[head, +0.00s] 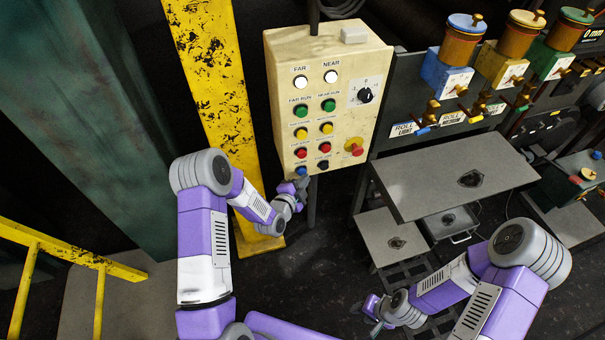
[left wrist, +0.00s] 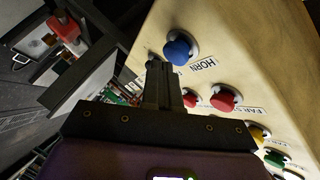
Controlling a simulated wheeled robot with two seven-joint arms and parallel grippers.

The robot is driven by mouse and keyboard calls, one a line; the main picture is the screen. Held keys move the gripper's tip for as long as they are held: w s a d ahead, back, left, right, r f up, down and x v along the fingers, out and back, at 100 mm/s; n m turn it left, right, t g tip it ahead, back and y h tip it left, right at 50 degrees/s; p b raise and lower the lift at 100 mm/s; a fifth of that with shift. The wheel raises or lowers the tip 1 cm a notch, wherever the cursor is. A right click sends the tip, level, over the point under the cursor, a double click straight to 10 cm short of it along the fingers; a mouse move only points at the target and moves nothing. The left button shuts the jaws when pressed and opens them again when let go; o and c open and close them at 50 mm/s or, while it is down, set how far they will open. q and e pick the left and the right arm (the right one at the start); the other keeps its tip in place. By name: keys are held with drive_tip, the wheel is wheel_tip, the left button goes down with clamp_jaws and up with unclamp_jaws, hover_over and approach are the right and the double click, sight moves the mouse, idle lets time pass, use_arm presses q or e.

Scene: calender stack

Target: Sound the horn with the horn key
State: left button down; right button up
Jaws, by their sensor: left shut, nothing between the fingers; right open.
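The horn key is a round blue button at the bottom left of the cream control panel (head: 335,50) in the head view (head: 302,171). In the left wrist view the blue horn key (left wrist: 180,48) sits in a pale collar beside the printed word HORN. My left gripper (head: 302,184) is shut and empty, just below the horn key. In the left wrist view its closed fingertips (left wrist: 160,68) point up at the panel, close beneath the key; I cannot tell whether they touch it. My right gripper (head: 373,311) is open and empty, low and away from the panel.
Red buttons (left wrist: 225,98) lie close beside my left fingers. A red-and-yellow emergency knob (head: 355,149) and a black dial (head: 365,95) are on the panel's right side. A yellow post (head: 210,70) stands left of the panel. Grey tables (head: 450,165) stand to the right.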

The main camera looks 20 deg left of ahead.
use_arm(q)
drive_tip(key=shift+w+a+b, duration=0.3)
drive_tip(key=shift+w+b, duration=0.05)
drive_tip(key=shift+w, duration=0.1)
idle(0.6)
idle(0.4)
drive_tip(key=shift+s+d, duration=0.5)
drive_tip(key=shift+s, duration=0.3)
drive_tip(key=s+d, duration=0.1)
drive_tip(key=s, duration=0.1)
drive_tip(key=s+d+b, duration=0.1)
drive_tip(key=s, duration=0.1)
drive_tip(key=shift+d, duration=0.4)
idle(0.4)
